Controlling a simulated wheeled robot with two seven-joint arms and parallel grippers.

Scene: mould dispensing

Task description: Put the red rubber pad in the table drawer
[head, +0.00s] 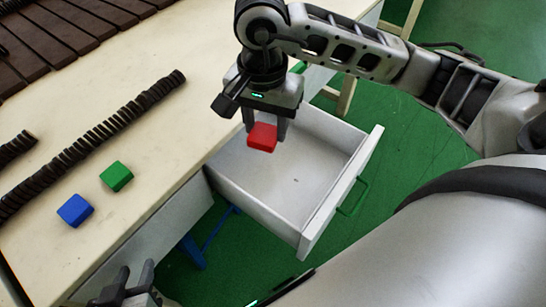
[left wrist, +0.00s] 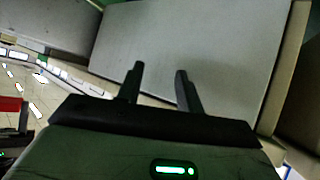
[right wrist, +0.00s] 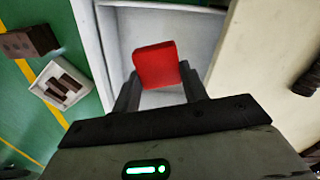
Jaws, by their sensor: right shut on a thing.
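The red rubber pad (head: 262,137) is held between the fingertips of my right gripper (head: 265,130), above the inside of the table drawer. The pad also shows in the right wrist view (right wrist: 156,66), with a finger on each side of it. The white drawer (head: 374,146) is pulled out from the table's side and its visible floor is empty. My left gripper (head: 128,288) is low beside the table edge, away from the pad. Its fingers stand apart with nothing between them in the left wrist view (left wrist: 160,85).
A green pad (head: 116,176) and a blue pad (head: 75,210) lie on the table (head: 150,150). A long row of dark discs (head: 110,130) and dark blocks (head: 85,25) also lie there. A white box with dark pieces (right wrist: 62,84) shows in the right wrist view.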

